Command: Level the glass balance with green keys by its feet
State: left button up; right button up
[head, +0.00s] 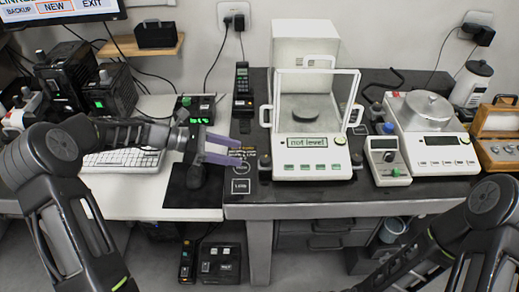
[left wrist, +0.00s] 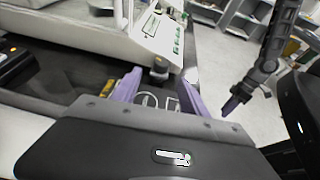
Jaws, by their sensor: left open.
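The glass balance with green keys (head: 307,168) stands on the dark table in the middle of the head view. Its display reads "not level". Dark feet show at its front corners, the left one (head: 264,163) and the right one (head: 356,161). My left gripper (head: 239,154) is open and empty, just left of the front-left foot. In the left wrist view, the balance (left wrist: 160,30) is ahead, and a foot (left wrist: 159,70) shows just beyond and between the open fingers. My right gripper (left wrist: 235,100) shows only partly in the left wrist view.
A small device with a green knob (head: 386,160) and a second balance with a steel pan (head: 440,150) stand to the right. A keyboard (head: 122,161) lies on the white table at left. A handset (head: 243,88) stands behind my left gripper. The dark table's front strip is clear.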

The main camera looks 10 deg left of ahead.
aim_at(265, 161)
pick_arm(q)
jog(key=shift+s+r, duration=0.1)
jog(key=shift+s, duration=0.15)
jog(key=shift+p+x, duration=0.55)
jog(key=shift+x, duration=3.4)
jog(key=shift+c, duration=0.2)
grip_shut()
